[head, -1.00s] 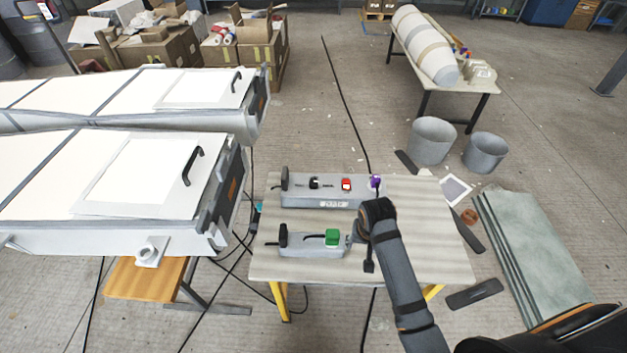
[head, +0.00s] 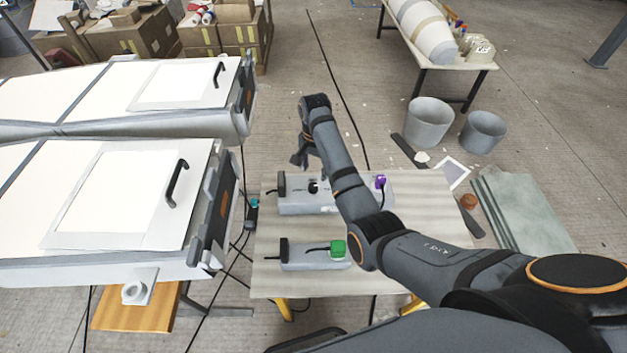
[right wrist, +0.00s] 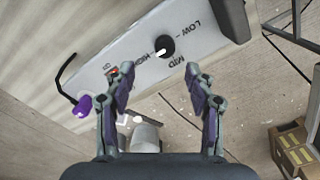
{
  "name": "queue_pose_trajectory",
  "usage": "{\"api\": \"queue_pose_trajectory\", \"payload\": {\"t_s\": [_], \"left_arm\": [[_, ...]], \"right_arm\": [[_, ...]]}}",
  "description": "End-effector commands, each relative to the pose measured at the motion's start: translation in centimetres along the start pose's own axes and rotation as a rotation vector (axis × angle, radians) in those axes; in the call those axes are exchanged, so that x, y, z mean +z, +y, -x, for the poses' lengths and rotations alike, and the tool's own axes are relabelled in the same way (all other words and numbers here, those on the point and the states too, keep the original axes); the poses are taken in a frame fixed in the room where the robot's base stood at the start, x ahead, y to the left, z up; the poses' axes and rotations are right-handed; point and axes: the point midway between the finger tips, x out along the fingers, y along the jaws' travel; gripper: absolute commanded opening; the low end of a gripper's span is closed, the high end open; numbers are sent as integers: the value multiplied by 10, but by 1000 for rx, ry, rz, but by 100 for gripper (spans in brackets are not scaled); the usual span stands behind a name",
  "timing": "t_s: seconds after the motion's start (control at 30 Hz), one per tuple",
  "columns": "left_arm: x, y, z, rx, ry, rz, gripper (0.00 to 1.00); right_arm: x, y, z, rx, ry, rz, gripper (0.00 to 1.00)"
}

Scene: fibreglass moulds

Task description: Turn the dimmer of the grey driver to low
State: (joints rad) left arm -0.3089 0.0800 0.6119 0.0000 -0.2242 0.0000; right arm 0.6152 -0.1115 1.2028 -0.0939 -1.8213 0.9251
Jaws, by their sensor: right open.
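The rear grey driver box (head: 295,208) lies on the table, partly hidden behind my right arm. It carries a black dimmer knob (head: 313,187) and a purple plug (head: 380,181). In the right wrist view, the knob (right wrist: 161,47) has a white pointer mark, with LOW, MID and HIGH printed around it and a red switch (right wrist: 114,72) nearby. A second grey box (head: 315,262) with a green plug (head: 338,249) lies in front. My right gripper (head: 300,159) is open and empty; in the wrist view, its fingertips (right wrist: 158,72) appear either side below the knob, apart from it.
White mould panels (head: 112,195) with black handles stand left of the table (head: 430,215). Grey buckets (head: 428,123) and stacked green sheets (head: 520,210) are at the right. Black cables run over the floor. The table's right part is bare.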

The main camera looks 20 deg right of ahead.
Motion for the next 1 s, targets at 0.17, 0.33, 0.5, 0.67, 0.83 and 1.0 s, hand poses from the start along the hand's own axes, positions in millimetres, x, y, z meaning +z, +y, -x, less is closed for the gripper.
{"api": "queue_pose_trajectory", "payload": {"t_s": [0.17,0.33,0.5,0.67,0.83,1.0], "left_arm": [[23,0,3,1,-31,-2,40],[-22,0,2,0,35,1,40],[-36,-1,2,-1,55,2,40],[-15,0,2,0,25,1,40],[-2,0,1,0,4,0,40],[-5,0,1,0,9,0,40]], "right_arm": [[0,1,-40,2,-2,1,55],[0,1,-69,1,0,1,55],[0,0,-81,0,0,0,55],[0,0,-82,-2,1,0,55],[0,0,-82,-1,1,1,44],[0,0,-82,-1,1,1,21]]}}
